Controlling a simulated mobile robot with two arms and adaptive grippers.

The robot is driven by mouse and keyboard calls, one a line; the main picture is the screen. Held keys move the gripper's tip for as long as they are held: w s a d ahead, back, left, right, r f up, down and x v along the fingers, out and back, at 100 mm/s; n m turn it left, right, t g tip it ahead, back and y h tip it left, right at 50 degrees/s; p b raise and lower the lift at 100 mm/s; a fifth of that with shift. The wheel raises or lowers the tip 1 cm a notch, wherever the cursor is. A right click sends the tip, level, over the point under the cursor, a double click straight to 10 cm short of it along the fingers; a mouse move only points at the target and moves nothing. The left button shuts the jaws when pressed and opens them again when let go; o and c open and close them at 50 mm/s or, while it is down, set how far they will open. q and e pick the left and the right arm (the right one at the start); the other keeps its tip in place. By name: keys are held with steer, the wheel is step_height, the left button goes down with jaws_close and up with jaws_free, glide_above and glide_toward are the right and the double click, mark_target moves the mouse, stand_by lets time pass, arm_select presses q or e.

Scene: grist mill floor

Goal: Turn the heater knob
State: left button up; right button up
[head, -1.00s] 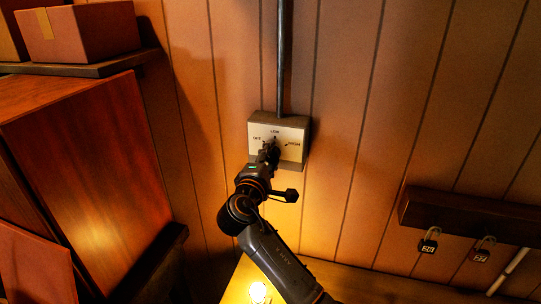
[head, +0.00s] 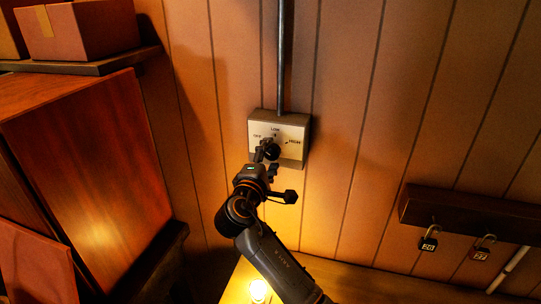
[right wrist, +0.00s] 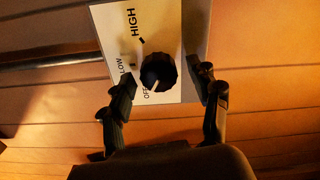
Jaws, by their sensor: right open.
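The heater knob (head: 272,151) is round and black, on a pale control box (head: 292,160) with OFF, LOW and HIGH labels, fixed to the wood wall. In the right wrist view the knob (right wrist: 160,70) carries a white mark near its edge on the OFF side. My right gripper (head: 265,161) is open in front of the box, just below and left of the knob. In the right wrist view its fingers (right wrist: 168,78) stand apart on either side of the knob, with visible gaps and no clear contact. My left gripper is not in view.
A conduit (head: 281,60) runs up from the box. A wooden cabinet (head: 90,170) and a shelf with cardboard boxes (head: 90,33) stand at left. A dark rail (head: 470,217) with padlocks (head: 429,242) is at right. A lit bulb (head: 259,290) glows below.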

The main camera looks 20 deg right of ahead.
steer(key=v, duration=1.1)
steer(key=shift+f, duration=0.1)
